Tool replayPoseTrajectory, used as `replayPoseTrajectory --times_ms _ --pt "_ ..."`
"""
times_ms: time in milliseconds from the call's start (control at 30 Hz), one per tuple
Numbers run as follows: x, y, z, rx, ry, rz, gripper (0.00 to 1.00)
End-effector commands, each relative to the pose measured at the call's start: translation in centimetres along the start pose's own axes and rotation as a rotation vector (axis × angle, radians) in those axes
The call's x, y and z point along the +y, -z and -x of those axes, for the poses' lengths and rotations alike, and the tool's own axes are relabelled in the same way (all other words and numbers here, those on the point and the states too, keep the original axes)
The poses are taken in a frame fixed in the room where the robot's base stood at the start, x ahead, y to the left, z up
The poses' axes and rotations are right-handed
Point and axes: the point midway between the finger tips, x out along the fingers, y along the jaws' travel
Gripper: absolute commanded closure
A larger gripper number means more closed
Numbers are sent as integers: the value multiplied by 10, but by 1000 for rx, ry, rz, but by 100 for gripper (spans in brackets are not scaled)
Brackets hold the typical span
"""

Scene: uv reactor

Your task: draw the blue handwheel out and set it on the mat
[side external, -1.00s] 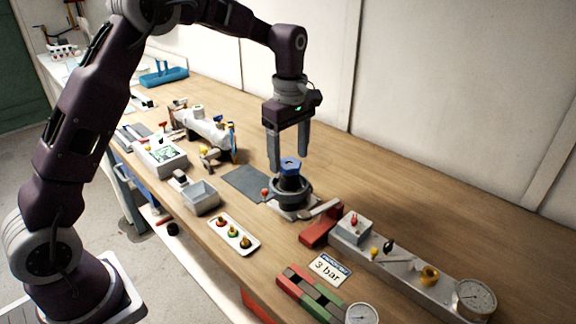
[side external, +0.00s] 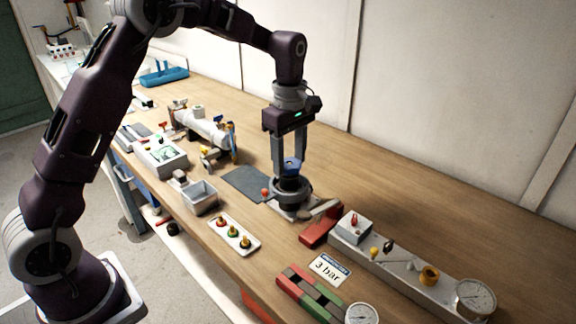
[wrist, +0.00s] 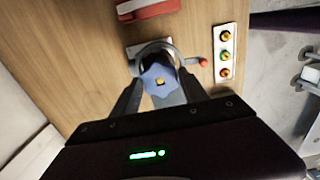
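The blue handwheel (side external: 291,164) sits on top of a dark round fitting with a grey ring (side external: 291,190), on a pale base. My gripper (side external: 291,168) points straight down over it, one finger on each side. The fingers look closed against the wheel's rim. The dark grey mat (side external: 246,182) lies flat and bare on the bench, just left of the fitting.
A red-tipped lever (side external: 265,192) sticks out from the fitting towards the mat. A red block (side external: 320,232) and a long grey gauge unit (side external: 405,272) stand to the right. A white tray of coloured knobs (side external: 234,235) and a grey bin (side external: 200,198) lie in front.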

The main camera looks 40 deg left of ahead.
Motion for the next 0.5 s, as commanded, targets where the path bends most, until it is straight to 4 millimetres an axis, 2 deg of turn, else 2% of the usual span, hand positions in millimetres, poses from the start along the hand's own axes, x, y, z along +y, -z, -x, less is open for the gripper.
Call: replayPoseTrajectory --times_ms 33,67,267,500 --pt "0 0 0 0 0 0 78" --pt "0 0 0 0 0 0 84" --pt "0 0 2 0 0 0 84" --pt "0 0 13 1 -1 0 84"
